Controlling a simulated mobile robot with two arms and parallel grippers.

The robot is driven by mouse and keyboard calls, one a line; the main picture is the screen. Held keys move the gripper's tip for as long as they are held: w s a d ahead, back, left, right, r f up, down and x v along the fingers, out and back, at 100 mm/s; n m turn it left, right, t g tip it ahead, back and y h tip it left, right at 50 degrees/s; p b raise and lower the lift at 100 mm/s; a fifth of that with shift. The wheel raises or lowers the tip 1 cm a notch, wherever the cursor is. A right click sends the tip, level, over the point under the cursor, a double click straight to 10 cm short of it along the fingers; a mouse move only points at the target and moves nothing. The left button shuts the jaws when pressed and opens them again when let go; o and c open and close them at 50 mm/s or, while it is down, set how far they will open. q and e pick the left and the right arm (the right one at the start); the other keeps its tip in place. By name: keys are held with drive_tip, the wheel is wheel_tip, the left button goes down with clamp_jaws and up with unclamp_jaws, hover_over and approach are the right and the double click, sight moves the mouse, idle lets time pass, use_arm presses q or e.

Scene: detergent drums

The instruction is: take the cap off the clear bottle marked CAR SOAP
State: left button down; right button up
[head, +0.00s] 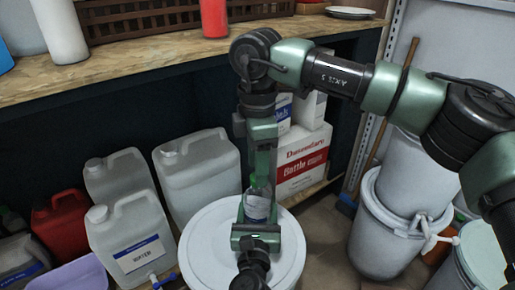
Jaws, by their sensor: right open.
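My right arm comes in from the right and bends down over the lid. My right gripper (256,236) is open at the bottle, with green parts above and in front of it. They partly hide the bottle, and I cannot tell whether they touch it. The cap is on the bottle. My left gripper does not show.
White jerrycans (197,175) and a red can (65,225) stand left of the drum. Boxes (302,160) are behind it. Stacked grey drums (385,235) stand at right. A wooden shelf (130,68) with a red bottle (214,18) runs along the back.

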drive_tip(key=shift+f, duration=1.05)
clamp_jaws()
